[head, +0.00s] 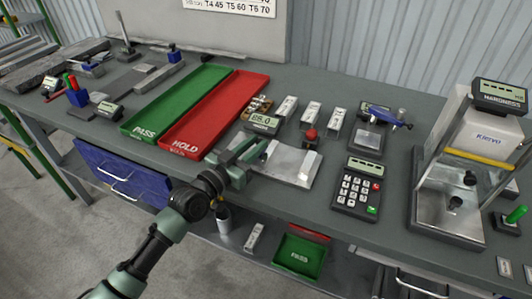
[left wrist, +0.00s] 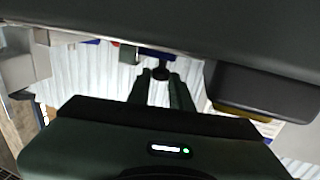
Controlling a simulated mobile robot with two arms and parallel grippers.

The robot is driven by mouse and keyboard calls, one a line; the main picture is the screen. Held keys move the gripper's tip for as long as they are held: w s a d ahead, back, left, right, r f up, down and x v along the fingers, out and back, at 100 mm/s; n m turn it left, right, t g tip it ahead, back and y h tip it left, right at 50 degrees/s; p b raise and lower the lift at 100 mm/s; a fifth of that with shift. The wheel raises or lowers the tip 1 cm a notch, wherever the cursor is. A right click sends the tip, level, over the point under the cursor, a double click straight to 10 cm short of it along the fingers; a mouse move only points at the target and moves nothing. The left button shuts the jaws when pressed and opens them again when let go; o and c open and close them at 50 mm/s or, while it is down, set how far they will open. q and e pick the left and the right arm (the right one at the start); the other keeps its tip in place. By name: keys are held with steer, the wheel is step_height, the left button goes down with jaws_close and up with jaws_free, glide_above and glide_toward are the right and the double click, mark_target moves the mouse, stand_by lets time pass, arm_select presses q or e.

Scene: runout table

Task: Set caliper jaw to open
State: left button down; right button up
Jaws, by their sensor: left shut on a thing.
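My left gripper (head: 257,152) reaches over the front of the bench, beside the bare metal plate (head: 299,166) and just below a grey digital readout (head: 263,122) showing what looks like 86.0. This readout seems to belong to the caliper; the caliper's jaws are hidden or too small to make out. In the left wrist view, the gripper's two dark fingers (left wrist: 161,88) are close together on a small dark round part (left wrist: 160,73). I cannot tell which part of the caliper it is, or how wide the jaw stands. My right gripper is not in view.
The red HOLD tray (head: 215,112) and green PASS tray (head: 178,103) lie left of the gripper. A red-topped button (head: 311,136), a keypad terminal (head: 357,187) and a hardness tester (head: 468,165) stand to the right. A blue drawer (head: 120,178) juts out below the bench.

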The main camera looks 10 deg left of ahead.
arm_select(q)
steer(key=c, duration=1.3)
jaws_free()
steer(key=shift+o, duration=0.2)
steer(key=b+v, duration=0.1)
steer(key=v, duration=0.5)
steer(key=shift+s+a+f, duration=0.1)
steer(key=shift+s+a, duration=0.05)
steer(key=shift+s, duration=0.1)
steer(key=shift+s+a, duration=0.3)
steer(key=shift+s, duration=0.25)
